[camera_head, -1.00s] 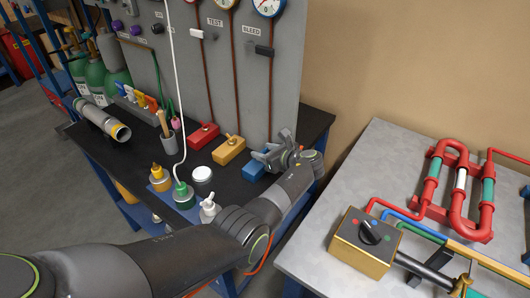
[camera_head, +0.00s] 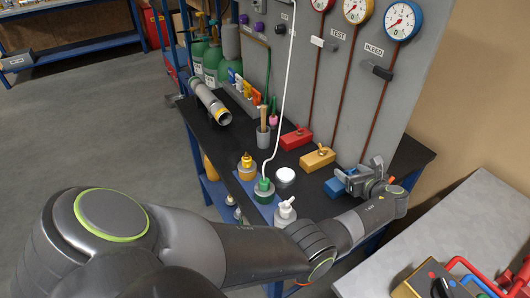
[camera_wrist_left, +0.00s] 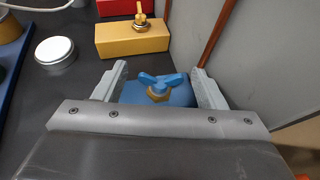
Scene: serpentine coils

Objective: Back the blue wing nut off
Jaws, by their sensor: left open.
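The blue wing nut (camera_wrist_left: 160,82) sits on a brass stud and collar on top of a blue block (camera_wrist_left: 182,97), seen in the left wrist view. In the head view the blue block (camera_head: 334,187) shows at the right of the black bench, with its wing nut hidden behind my gripper. My left gripper (camera_head: 364,176) is over the block. In the left wrist view its two fingers (camera_wrist_left: 159,86) are open, one on each side of the wing nut, with gaps to it. My right gripper is not in view.
A yellow block (camera_wrist_left: 132,38) with a yellow wing nut stands beside the blue one, and a red block (camera_head: 296,138) beyond it. The grey gauge panel (camera_wrist_left: 258,50) rises close to the right finger. A white-lidded jar (camera_head: 285,177) and bottles stand nearby on the bench.

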